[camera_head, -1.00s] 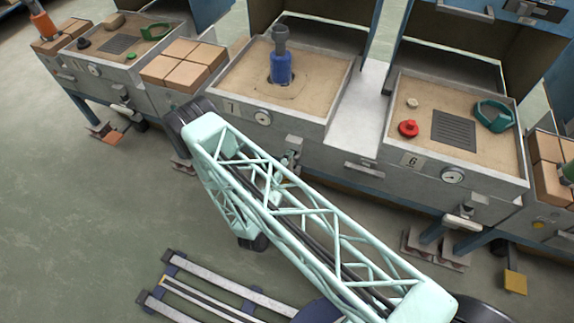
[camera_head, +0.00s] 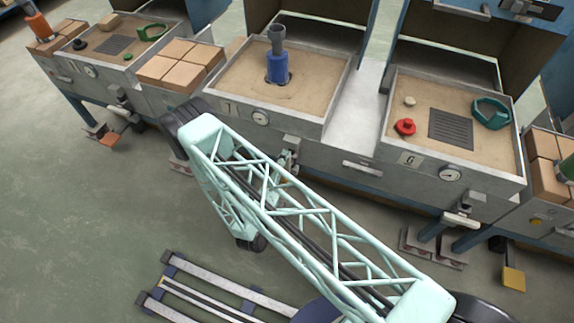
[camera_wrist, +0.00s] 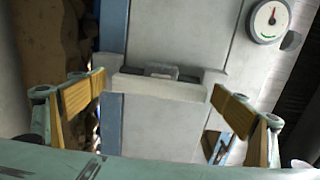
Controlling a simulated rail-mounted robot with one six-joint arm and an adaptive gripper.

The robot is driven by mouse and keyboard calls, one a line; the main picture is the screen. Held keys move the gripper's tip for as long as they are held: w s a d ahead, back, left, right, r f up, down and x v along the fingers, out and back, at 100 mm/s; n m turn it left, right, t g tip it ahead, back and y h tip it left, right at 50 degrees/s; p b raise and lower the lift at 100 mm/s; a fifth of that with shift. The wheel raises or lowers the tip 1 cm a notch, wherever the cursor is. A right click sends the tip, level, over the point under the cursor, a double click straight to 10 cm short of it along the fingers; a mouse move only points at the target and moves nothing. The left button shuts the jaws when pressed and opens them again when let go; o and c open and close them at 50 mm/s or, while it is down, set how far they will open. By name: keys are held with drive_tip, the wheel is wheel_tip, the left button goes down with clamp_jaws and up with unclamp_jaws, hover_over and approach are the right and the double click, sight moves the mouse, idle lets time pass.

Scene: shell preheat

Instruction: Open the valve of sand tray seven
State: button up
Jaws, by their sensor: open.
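Sand tray seven (camera_head: 229,107) is the sand-filled metal tray at upper centre, with a label that reads 7 and a round gauge (camera_head: 261,117) on its front. Its valve, below the gauge, is partly hidden by my arm. In the wrist view a pale valve handle (camera_wrist: 150,87) crosses the space between my fingers, in front of a grey box. My gripper (camera_wrist: 157,90) is open, with one yellow-padded finger to each side of the handle. I see no clear contact. In the head view my gripper is mostly hidden behind the arm lattice.
A blue cylinder with a grey top (camera_head: 277,62) stands in tray seven's sand. Tray six (camera_head: 409,160) is on the right, with its own gauge and pale valve handle (camera_head: 460,219). Bricks (camera_head: 180,70) sit to the left. A gauge (camera_wrist: 269,20) is at upper right in the wrist view.

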drive_tip(key=v, duration=1.1)
drive_tip(key=shift+s, duration=0.3)
idle(0.3)
idle(0.6)
